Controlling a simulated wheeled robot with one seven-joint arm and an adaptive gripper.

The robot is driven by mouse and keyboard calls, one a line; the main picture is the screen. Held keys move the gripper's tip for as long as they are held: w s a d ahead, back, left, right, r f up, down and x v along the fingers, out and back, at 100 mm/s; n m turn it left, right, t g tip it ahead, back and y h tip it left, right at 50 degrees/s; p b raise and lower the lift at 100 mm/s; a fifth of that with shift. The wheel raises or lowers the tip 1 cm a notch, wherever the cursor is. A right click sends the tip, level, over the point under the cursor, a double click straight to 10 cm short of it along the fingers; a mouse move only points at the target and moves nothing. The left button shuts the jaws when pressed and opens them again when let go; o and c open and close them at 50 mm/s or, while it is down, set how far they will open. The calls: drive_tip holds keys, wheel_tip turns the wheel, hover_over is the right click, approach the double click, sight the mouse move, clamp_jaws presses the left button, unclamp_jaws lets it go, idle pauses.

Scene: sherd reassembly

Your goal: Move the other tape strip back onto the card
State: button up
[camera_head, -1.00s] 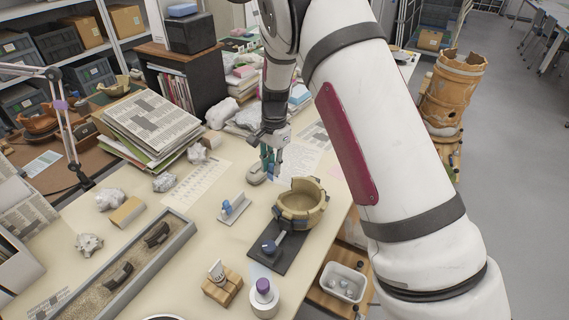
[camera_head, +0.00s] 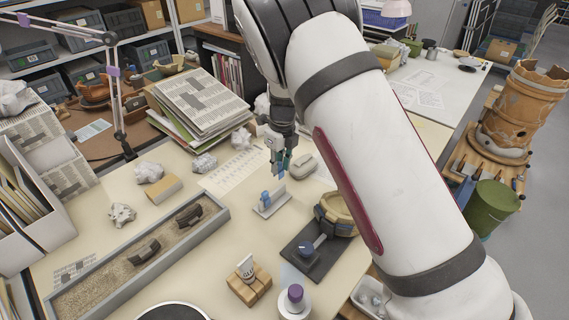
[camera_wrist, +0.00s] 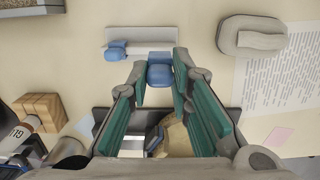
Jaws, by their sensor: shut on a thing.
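My gripper (camera_head: 279,172) is shut on a blue tape strip (camera_wrist: 159,71); its fingers also show in the wrist view (camera_wrist: 160,82). The white card (camera_wrist: 140,36) lies on the table just past the fingertips, with another blue strip (camera_wrist: 115,51) at its left end. The held strip overlaps the card's lower right edge in the wrist view; I cannot tell whether it touches. In the head view the card (camera_head: 276,206) is just in front of my gripper. The tan bowl (camera_head: 339,208) stands on a dark board (camera_head: 310,263), partly hidden by my arm.
A grey oval object (camera_wrist: 252,37) lies right of the card, beside a printed sheet (camera_wrist: 285,80).

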drive_tip(key=b, duration=0.2)
hover_over(279, 187)
drive_tip(key=shift+s+f, duration=0.1)
drive_tip(key=shift+f, duration=2.1)
drive_tip(key=shift+f, duration=1.5)
idle(1.1)
idle(0.4)
drive_tip(key=o, duration=0.8)
drive_tip(key=shift+r, duration=0.1)
drive_tip(key=r, duration=0.8)
drive_tip(key=d+r, duration=0.1)
drive_tip(key=r, duration=0.2)
drive_tip(key=shift+s+r, duration=0.4)
drive_tip(key=shift+r, duration=0.1)
